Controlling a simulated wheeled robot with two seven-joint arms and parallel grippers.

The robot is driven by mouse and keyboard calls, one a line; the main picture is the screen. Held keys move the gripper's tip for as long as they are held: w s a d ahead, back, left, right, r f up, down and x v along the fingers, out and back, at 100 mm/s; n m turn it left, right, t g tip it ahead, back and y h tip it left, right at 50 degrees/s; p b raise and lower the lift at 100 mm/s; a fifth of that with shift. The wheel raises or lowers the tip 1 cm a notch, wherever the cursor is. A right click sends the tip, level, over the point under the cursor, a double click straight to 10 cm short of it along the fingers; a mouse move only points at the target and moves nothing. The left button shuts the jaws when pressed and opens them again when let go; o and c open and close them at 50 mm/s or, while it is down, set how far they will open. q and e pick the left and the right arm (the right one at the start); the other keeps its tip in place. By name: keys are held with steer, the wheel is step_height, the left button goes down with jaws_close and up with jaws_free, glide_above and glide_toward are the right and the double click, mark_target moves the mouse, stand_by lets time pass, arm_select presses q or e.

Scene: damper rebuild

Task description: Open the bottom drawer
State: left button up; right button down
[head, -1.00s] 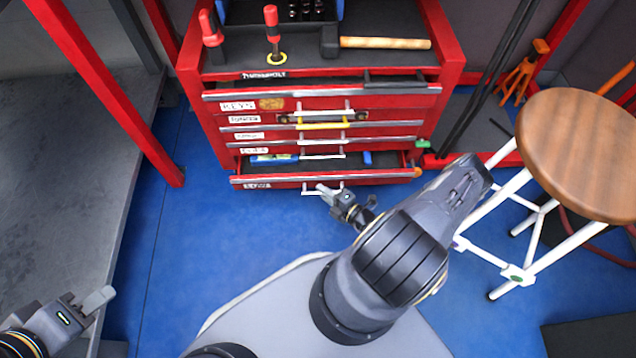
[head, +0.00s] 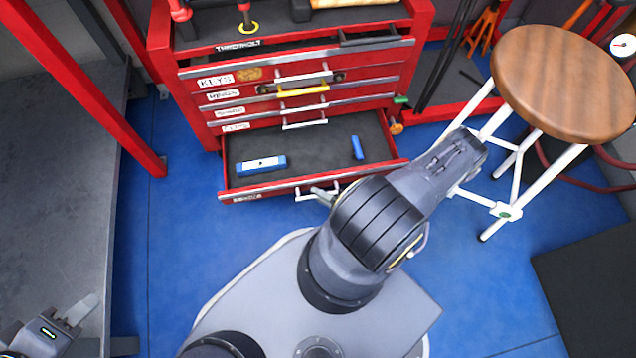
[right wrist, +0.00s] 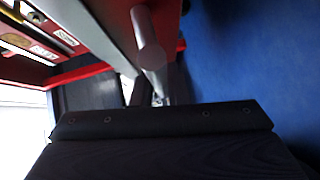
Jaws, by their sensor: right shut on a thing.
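The bottom drawer (head: 375,173) of the red tool cabinet stands well out, its dark floor showing. Its pale bar handle (head: 303,191) is on the front panel. My right gripper (head: 325,194) is shut on this handle at its right part; my own arm partly hides the gripper and the drawer's right front. The right wrist view shows a dark part of my gripper across the bottom and a grey bar beyond it, close up. My left gripper (head: 80,312) is at the lower left, away from the cabinet; its jaw gap is unclear.
A long blue item (head: 261,165) and a small blue item (head: 357,147) lie in the drawer. The drawers above look closed, except the top one, slightly out. A wooden stool (head: 565,80) stands right of my arm. A grey bench (head: 62,200) is at left.

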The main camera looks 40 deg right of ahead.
stand_by(0.3)
steer(key=c, duration=1.4)
jaws_free()
steer(key=shift+c, duration=0.2)
steer(key=p+v, duration=0.1)
steer(key=v, duration=0.7)
steer(key=shift+p, duration=0.3)
